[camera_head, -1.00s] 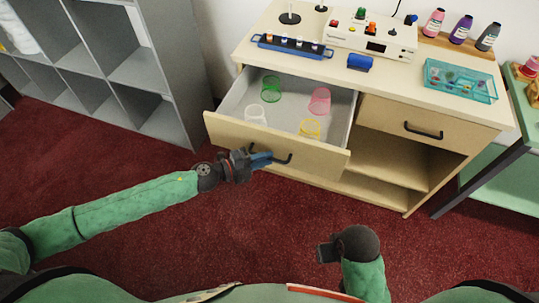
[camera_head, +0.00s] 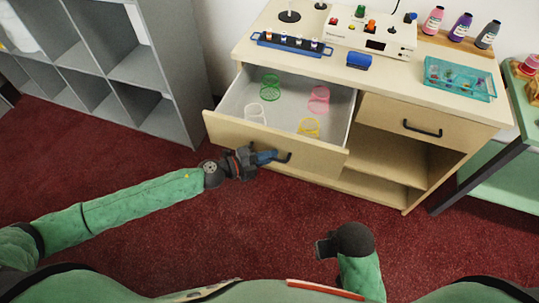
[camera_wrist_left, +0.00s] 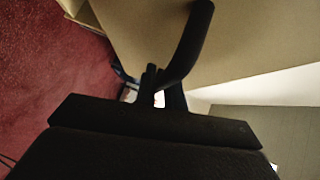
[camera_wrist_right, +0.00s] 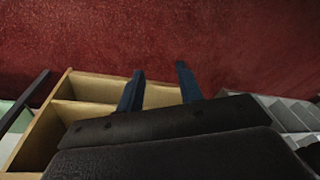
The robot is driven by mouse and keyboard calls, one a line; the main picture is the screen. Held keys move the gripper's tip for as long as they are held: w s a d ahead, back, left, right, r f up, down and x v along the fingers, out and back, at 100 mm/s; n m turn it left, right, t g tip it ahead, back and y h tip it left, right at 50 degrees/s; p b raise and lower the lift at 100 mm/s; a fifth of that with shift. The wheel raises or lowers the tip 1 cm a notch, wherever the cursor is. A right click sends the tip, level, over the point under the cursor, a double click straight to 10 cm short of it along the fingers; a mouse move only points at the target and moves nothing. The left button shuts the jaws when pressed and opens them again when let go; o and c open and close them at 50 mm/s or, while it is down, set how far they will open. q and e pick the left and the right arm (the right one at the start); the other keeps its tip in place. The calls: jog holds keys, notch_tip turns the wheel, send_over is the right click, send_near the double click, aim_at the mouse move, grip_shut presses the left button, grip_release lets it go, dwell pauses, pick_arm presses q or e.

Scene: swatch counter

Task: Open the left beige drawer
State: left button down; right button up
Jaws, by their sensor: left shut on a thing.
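The left beige drawer (camera_head: 222,131) is pulled far out of the counter in the head view. It holds a green cup (camera_head: 270,84), a white cup (camera_head: 256,113), a pink cup (camera_head: 318,99) and a yellow cup (camera_head: 309,127). My left gripper (camera_head: 268,157) is at the drawer front, shut on its dark handle (camera_head: 284,158). The handle (camera_wrist_left: 188,45) also shows between the fingers in the left wrist view. My right gripper (camera_head: 322,247) is low in front of the counter, away from the drawer. Its two fingers (camera_wrist_right: 160,88) stand apart and empty in the right wrist view.
The right drawer (camera_head: 385,116) is closed, above open shelves (camera_head: 385,160). The countertop (camera_head: 405,83) bears a blue rack (camera_head: 292,46), a white device (camera_head: 340,40), a teal tray (camera_head: 460,88) and bottles. A grey cubby shelf (camera_head: 180,80) stands left. Red carpet (camera_head: 270,220) is clear in front.

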pick_arm(q)
jog(key=s, duration=0.1)
jog(key=s+a, duration=0.1)
jog(key=s, duration=0.1)
jog(key=shift+s+a, duration=0.1)
jog(key=shift+s, duration=0.2)
jog(key=c, duration=1.8)
grip_release()
jog(key=shift+o, duration=0.2)
pick_arm(e)
jog(key=shift+w+f, duration=0.25)
jog(key=shift+f, duration=0.6)
